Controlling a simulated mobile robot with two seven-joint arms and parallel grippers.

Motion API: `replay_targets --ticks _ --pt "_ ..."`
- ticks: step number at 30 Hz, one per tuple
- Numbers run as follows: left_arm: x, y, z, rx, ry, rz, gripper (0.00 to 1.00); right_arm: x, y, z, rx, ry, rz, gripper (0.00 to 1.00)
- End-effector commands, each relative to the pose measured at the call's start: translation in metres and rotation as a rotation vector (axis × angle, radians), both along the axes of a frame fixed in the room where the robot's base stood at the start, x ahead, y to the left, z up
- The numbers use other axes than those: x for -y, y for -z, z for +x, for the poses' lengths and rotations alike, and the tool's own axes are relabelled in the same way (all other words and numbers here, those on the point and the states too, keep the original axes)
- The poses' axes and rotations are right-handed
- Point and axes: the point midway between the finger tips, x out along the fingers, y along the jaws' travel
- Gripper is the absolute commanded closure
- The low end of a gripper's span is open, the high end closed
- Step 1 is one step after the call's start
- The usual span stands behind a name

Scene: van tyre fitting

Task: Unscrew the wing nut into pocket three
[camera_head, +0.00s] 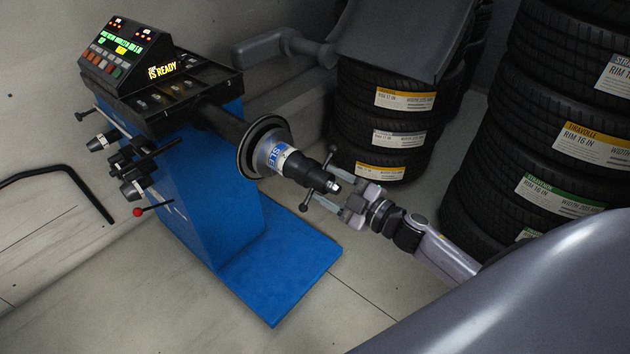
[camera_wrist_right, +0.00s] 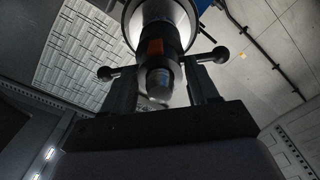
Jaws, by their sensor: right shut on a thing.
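The wing nut (camera_head: 303,171) is a dark hub with two ball-ended handles, on the balancer's shaft in front of a silver cone and round flange (camera_head: 258,148). My right gripper (camera_head: 334,191) reaches it from the right and is shut on it. In the right wrist view my right gripper's fingers (camera_wrist_right: 161,84) stand on either side of the shaft end, close to the handles of the wing nut (camera_wrist_right: 158,38). The pockets are in the dark top tray (camera_head: 190,90) of the blue balancer. I cannot read any pocket numbers. My left gripper is not in view.
The balancer's lit control panel (camera_head: 125,55) stands behind the tray. Several tyres are stacked behind the shaft (camera_head: 385,130) and at the right (camera_head: 545,150). A grey hood (camera_head: 400,35) hangs over the back stack. The floor in front of the blue base (camera_head: 285,265) is clear.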

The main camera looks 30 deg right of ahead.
Motion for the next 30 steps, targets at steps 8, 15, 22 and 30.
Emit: replay_targets --ticks 8,15,22,30 --pt "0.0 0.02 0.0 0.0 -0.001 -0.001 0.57 0.001 0.001 0.0 0.163 0.003 -0.383 0.73" --pt "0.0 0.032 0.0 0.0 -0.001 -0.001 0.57 0.001 0.0 0.0 0.284 0.004 -0.68 0.73" --pt "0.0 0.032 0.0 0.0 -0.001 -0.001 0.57 0.001 -0.002 0.0 0.304 0.004 -0.732 0.73" --pt "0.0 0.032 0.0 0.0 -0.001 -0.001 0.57 0.001 -0.001 0.0 0.303 0.003 -0.729 0.34"
